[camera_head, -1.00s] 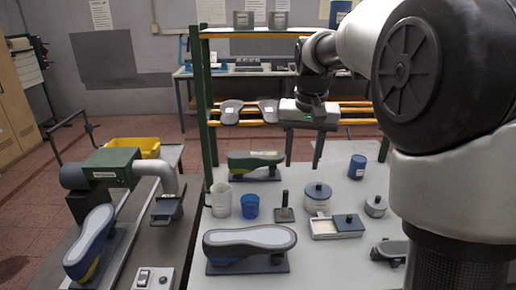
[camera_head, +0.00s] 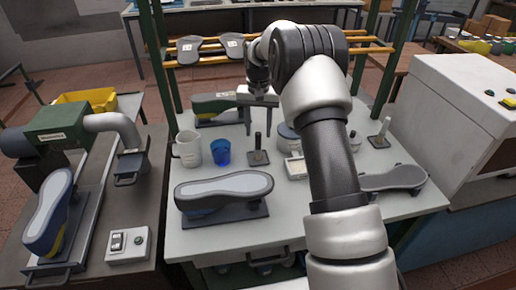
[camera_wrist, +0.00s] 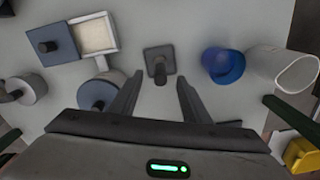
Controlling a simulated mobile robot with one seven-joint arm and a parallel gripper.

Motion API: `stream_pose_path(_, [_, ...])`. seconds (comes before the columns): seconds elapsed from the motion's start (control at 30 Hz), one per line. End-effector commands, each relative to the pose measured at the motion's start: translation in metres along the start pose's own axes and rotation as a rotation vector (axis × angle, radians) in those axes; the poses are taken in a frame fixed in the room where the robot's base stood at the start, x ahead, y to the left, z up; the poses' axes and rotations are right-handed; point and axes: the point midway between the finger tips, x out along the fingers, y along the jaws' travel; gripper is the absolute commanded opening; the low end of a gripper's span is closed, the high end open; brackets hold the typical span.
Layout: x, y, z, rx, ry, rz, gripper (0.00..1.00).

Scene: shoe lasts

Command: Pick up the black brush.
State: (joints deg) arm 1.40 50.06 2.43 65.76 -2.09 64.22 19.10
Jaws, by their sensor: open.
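The black brush (camera_head: 258,150) stands on the grey table, its dark handle upright over a square base. In the wrist view the brush (camera_wrist: 159,62) lies ahead of my fingertips, roughly in line with the gap between them. My gripper (camera_head: 260,118) is open and empty, above and behind the brush in the head view. Its two fingers (camera_wrist: 156,85) are apart in the wrist view, with nothing between them.
A blue cup (camera_head: 220,152) and a white mug (camera_head: 188,148) stand left of the brush. A lidded pot (camera_head: 287,136) and a small white tray (camera_head: 295,167) are close on its right, partly behind my arm. A shoe last (camera_head: 222,190) lies in front.

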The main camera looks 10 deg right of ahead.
Motion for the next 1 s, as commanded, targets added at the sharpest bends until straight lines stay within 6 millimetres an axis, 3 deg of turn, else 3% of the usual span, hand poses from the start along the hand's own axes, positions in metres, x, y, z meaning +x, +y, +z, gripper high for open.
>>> stream_pose_path(0.1, [0.019,0.0,0.001,0.0,-0.002,0.0,0.43])
stream_pose_path(0.43, [0.041,0.0,0.001,0.0,-0.003,0.0,0.43])
stream_pose_path(0.7, [0.079,-0.001,0.002,0.0,-0.002,0.0,0.43])
stream_pose_path(0.93, [0.082,-0.001,0.001,0.0,0.0,0.0,0.43])
stream_pose_path(1.0, [0.082,-0.001,0.001,0.0,0.0,0.0,0.33])
